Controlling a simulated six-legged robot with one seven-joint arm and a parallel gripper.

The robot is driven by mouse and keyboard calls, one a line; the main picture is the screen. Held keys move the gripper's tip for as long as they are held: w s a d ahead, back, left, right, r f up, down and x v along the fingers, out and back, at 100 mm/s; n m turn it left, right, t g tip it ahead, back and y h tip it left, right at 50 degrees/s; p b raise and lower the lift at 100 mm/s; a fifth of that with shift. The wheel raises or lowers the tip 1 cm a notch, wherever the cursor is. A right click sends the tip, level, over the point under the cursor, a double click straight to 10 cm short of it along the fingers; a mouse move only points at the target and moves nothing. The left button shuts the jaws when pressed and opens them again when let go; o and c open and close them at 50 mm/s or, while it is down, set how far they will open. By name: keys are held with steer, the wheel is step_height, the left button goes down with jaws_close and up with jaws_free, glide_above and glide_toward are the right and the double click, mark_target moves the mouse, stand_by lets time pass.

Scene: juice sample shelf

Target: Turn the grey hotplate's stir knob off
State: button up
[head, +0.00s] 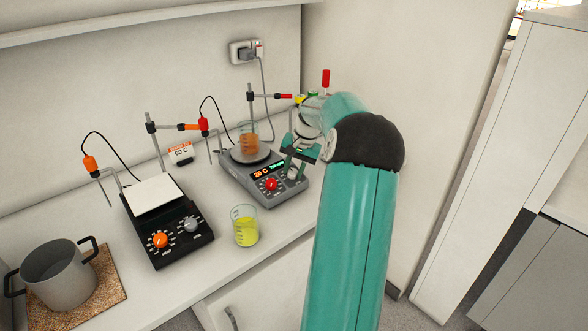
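The grey hotplate (232,172) stands on the counter against the wall, with a beaker of orange liquid (249,141) on its round plate. Its front panel has a lit display (261,173) with orange and green characters, and a red knob (271,184). My gripper (294,171) reaches down at the right end of this panel, right of the red knob. The stir knob is not clearly visible; the gripper covers that part of the panel. The fingertips are small and partly hidden, so I cannot tell whether they are open, shut or touching a knob.
A black hotplate (165,247) with a white top, an orange knob and a grey knob stands to the left. A beaker of yellow liquid (245,228) stands in front of the grey hotplate. A pot (62,280) sits at far left. A clamp stand (251,107) rises behind.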

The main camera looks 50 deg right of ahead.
steer(key=shift+n, duration=0.3)
steer(key=shift+c, duration=0.3)
steer(key=n, duration=0.4)
steer(key=shift+g+h, duration=0.3)
steer(key=shift+g, duration=0.1)
steer(key=n, duration=0.4)
steer(key=shift+n+h, duration=0.3)
steer(key=n, duration=0.4)
steer(key=shift+n+g+h, duration=0.3)
steer(key=shift+h, duration=0.1)
steer(key=shift+n+h, duration=0.4)
steer(key=shift+n, duration=1.5)
steer(key=o, duration=1)
steer(key=shift+c, duration=0.2)
steer(key=shift+r, duration=0.1)
